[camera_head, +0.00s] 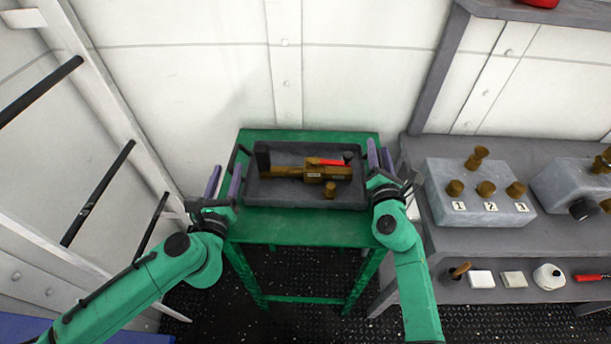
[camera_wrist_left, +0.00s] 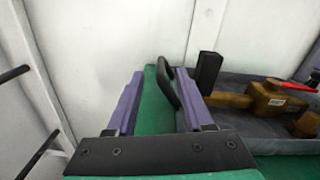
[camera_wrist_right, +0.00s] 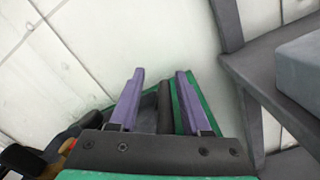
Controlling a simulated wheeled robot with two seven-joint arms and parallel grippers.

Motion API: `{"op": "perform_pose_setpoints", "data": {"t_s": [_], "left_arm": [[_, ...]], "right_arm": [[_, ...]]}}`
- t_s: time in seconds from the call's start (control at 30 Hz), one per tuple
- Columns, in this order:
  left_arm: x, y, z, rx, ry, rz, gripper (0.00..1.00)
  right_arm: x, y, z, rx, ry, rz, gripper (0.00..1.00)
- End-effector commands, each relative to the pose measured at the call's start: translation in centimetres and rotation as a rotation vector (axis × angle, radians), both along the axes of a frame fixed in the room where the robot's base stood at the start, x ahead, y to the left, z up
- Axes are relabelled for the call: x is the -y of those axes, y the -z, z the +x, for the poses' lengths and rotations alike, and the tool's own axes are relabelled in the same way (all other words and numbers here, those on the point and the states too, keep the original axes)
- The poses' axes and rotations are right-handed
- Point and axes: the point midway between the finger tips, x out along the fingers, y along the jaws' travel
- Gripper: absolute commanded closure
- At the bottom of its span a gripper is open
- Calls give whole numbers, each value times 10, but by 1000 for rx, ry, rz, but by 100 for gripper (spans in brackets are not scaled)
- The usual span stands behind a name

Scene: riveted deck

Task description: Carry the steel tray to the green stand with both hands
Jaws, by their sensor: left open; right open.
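The grey steel tray (camera_head: 290,198) rests on the green stand (camera_head: 290,228). It carries a brass valve (camera_head: 312,172) with a red lever, a black block (camera_head: 262,157) and a small brass fitting (camera_head: 329,189). My left gripper (camera_head: 225,178) is open at the tray's left end. In the left wrist view, the black left handle (camera_wrist_left: 168,88) stands between its fingers, close to the right one. My right gripper (camera_head: 380,155) is open at the tray's right end. In the right wrist view, a dark bar, apparently the right handle (camera_wrist_right: 165,108), lies between its fingers. Contact is unclear.
A grey shelf unit (camera_head: 400,165) stands close to the right of my right arm, with numbered blocks (camera_head: 477,207) and small items below. A white frame with black bars (camera_head: 97,195) stands at the left. A white wall (camera_head: 180,90) rises behind the stand.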

Motion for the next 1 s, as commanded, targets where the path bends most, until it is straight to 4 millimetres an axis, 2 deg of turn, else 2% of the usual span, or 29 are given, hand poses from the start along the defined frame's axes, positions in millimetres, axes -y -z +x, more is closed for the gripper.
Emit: {"op": "perform_pose_setpoints", "data": {"t_s": [0.03, 0.13, 0.27, 0.37, 0.6, 0.7, 1.0], "left_arm": [[-1, 4, -8, -3, 0, 2, 48], [-2, 3, -19, -1, 0, 1, 48], [-2, 2, -23, 2, -1, 0, 48], [-2, 1, -23, 2, -1, 0, 48], [-2, 0, -23, 2, 0, 0, 48], [-2, 0, -22, 2, 0, 0, 48], [-2, 0, -22, 2, 0, 0, 48]], "right_arm": [[-2, 15, -2, -26, -3, 4, 52], [-2, 15, -2, -26, -3, 5, 52], [-2, 15, -7, -25, -2, 4, 52], [-3, 14, -21, -23, -2, 2, 52], [-6, 5, -68, -7, -2, -3, 52], [-7, 3, -80, -2, -1, -3, 52], [-7, 0, -84, 4, 0, -1, 52]]}}
